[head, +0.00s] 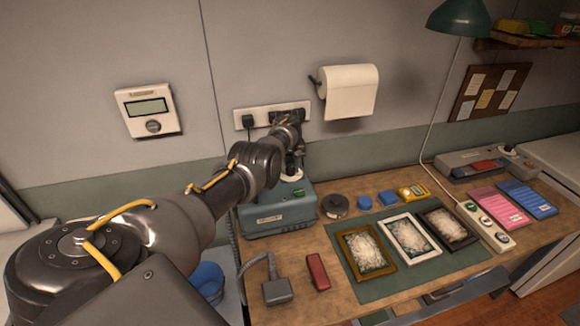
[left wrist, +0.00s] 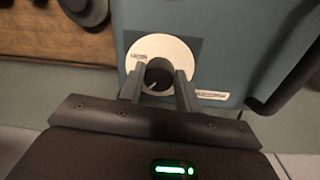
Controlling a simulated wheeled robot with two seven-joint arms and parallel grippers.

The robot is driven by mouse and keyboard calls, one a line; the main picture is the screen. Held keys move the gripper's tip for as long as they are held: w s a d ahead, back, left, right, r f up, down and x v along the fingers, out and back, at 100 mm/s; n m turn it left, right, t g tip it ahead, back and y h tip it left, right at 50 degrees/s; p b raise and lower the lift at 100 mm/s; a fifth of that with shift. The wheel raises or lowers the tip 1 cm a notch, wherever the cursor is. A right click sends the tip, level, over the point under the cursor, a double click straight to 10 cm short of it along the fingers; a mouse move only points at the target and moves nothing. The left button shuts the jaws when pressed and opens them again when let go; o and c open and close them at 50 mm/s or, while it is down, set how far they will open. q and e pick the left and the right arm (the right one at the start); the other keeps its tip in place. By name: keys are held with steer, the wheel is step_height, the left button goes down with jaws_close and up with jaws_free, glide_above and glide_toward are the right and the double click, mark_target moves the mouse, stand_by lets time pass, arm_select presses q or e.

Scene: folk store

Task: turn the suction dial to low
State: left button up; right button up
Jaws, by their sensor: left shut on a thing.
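The suction unit is a teal box (head: 278,215) at the back left of the workbench. Its dial, a black knob (left wrist: 158,76) on a round white plate (left wrist: 166,47), shows in the left wrist view. My left gripper (left wrist: 158,88) is shut on the knob, one finger on each side. A pale mark on the knob points to the lower left of that view. Small print on the plate is too blurred to read. In the head view my left gripper (head: 291,158) is over the top of the unit and hides most of the dial. My right gripper is not in view.
A green mat with three framed pieces (head: 409,237) lies right of the unit. A dark round puck (head: 335,206) and blue blocks sit beside it. A red block (head: 318,272) and a grey hose tool (head: 277,291) lie in front. A wall outlet (head: 245,120) is behind.

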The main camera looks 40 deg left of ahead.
mark_target(290, 170)
arm_select(q)
steer(key=n, duration=0.3)
steer(key=shift+d+n, duration=0.1)
steer(key=shift+n, duration=0.3)
steer(key=shift+w+n+b, duration=0.1)
steer(key=shift+n+b, duration=0.65)
steer(key=shift+n, duration=1.45)
steer(key=o, duration=1)
steer(key=r, duration=1)
steer(key=shift+s+r+p, duration=0.25)
steer(key=shift+r+p, duration=0.15)
